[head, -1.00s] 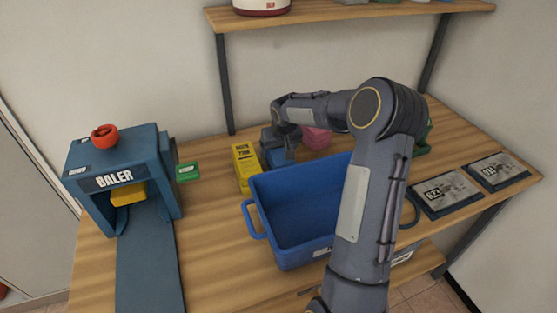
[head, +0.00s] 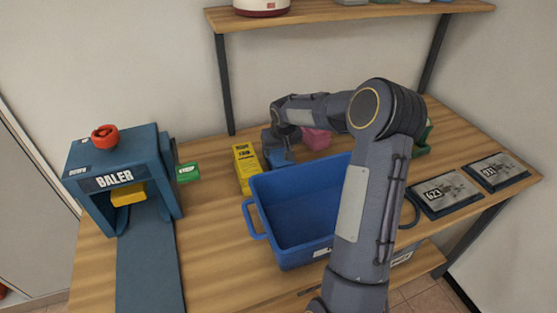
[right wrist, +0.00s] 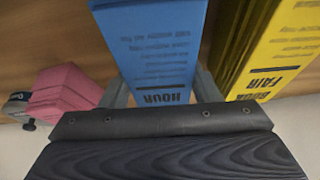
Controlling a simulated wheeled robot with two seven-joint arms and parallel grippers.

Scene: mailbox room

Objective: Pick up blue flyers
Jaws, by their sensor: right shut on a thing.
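The blue flyers (head: 279,158) are a stack standing on the table behind the blue bin, partly hidden by my right gripper and the bin rim. In the right wrist view the blue stack (right wrist: 153,50) sits between the two fingers, with dark print on its side. My right gripper (head: 284,145) is shut on the blue flyers; its fingers also show in the right wrist view (right wrist: 160,90). Whether the stack is clear of the table cannot be told. My left gripper is not in view.
A yellow stack (head: 246,168) stands close beside the blue one, and a pink stack (head: 317,139) on its other side. A blue bin (head: 262,195) is in front. A baler (head: 115,175) stands at the left. A shelf (head: 350,14) hangs above.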

